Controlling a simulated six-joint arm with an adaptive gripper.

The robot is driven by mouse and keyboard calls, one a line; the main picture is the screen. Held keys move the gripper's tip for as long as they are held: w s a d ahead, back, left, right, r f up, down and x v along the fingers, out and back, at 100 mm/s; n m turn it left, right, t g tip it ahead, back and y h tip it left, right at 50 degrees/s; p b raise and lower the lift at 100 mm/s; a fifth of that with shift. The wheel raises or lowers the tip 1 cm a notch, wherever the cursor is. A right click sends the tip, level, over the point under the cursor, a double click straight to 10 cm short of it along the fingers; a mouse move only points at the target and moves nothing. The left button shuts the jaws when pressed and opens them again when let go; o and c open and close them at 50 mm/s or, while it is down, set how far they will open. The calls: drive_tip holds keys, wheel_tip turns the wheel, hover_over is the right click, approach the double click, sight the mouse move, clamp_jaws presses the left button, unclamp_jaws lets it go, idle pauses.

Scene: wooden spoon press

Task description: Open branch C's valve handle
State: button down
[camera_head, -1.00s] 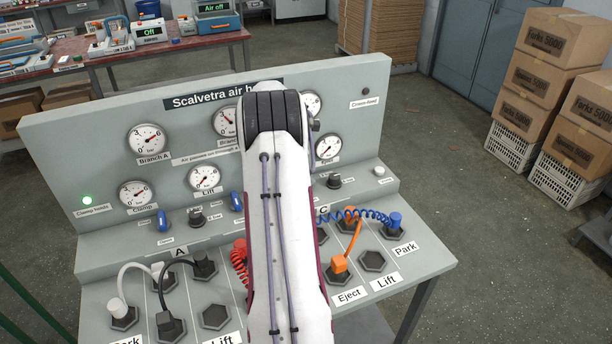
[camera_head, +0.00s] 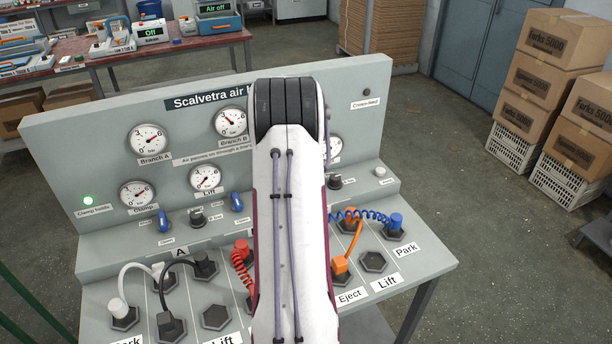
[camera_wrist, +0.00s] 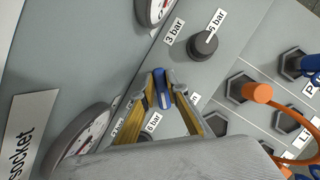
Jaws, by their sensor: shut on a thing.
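A small blue valve handle (camera_wrist: 162,88) stands between the fingertips of my gripper (camera_wrist: 163,87) in the wrist view. My gripper is shut on it. A black regulator knob (camera_wrist: 203,45) is beside it, and the orange plug (camera_wrist: 257,92) of the C sockets is near. In the head view my arm hides this handle and my gripper. The same black knob shows just right of my arm (camera_head: 335,182). Two other blue handles, one at the left (camera_head: 162,221) and one in the middle (camera_head: 237,202), show on the panel.
Red (camera_head: 242,252), black (camera_head: 203,262), white (camera_head: 118,308) and blue (camera_head: 396,221) plugs with hoses rise from the sloped front. Gauges line the upright panel (camera_head: 350,95). A green lamp (camera_head: 87,200) is lit at the left. Boxes (camera_head: 545,80) stand apart at the right.

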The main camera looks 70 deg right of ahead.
drive_tip(key=shift+n, duration=0.4)
drive_tip(key=c, duration=2)
unclamp_jaws()
drive_tip(key=shift+r, duration=0.1)
drive_tip(key=shift+v, duration=5.95)
drive_tip(key=shift+a, duration=0.1)
